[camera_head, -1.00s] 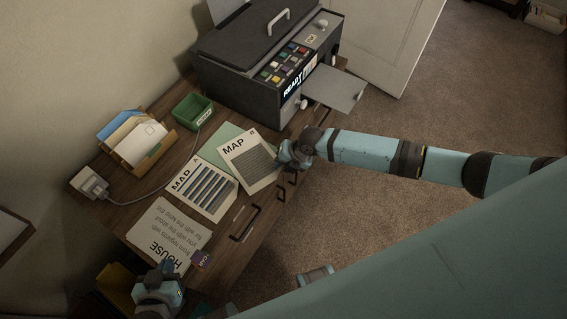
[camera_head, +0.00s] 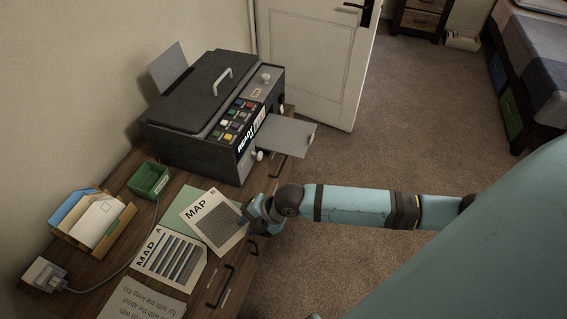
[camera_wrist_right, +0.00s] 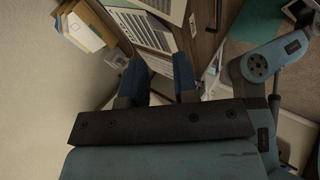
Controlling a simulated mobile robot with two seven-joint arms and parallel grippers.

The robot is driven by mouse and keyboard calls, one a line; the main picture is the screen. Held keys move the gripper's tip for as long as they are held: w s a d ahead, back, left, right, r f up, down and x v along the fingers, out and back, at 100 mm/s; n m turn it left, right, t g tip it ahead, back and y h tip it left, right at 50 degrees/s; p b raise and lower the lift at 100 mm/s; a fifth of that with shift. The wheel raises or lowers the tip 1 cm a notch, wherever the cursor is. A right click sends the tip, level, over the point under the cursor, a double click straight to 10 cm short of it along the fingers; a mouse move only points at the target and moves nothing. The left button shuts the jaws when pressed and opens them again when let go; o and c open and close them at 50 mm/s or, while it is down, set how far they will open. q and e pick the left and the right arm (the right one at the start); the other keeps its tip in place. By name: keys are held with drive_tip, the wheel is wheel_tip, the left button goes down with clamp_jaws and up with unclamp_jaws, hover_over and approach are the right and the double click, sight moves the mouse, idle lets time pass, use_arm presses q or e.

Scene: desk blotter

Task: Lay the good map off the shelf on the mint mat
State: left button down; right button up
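In the head view, the mint mat (camera_head: 179,203) lies on the desk, mostly hidden under papers. A sheet headed MAP B (camera_head: 207,216) lies over it. A sheet headed MAP A (camera_head: 170,257), with thick dark bars, lies in front of it. Which map is the good one I cannot tell. My right gripper (camera_head: 245,219) is low at MAP B's right edge; contact is unclear. In the right wrist view its two blue fingers (camera_wrist_right: 158,83) stand wide apart with no object clearly held between them. My left gripper is out of view.
A dark machine (camera_head: 215,115) with coloured buttons and a projecting plate (camera_head: 284,136) stands behind. A green tray (camera_head: 148,180), an envelope rack (camera_head: 94,222) and a corded plug box (camera_head: 45,275) line the wall side. A text sheet (camera_head: 142,301) lies in front.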

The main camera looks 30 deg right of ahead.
drive_tip(key=s+a+m+t, duration=0.3)
drive_tip(key=s+m, duration=0.1)
drive_tip(key=m, duration=0.3)
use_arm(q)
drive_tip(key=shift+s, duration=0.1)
use_arm(e)
drive_tip(key=s+d+f+m+t+h, duration=0.2)
drive_tip(key=s+d+m, duration=0.4)
drive_tip(key=m, duration=0.8)
drive_tip(key=shift+s+d+f+t+h, duration=0.15)
drive_tip(key=shift+s+f+t+h, duration=0.35)
drive_tip(key=shift+s, duration=1.15)
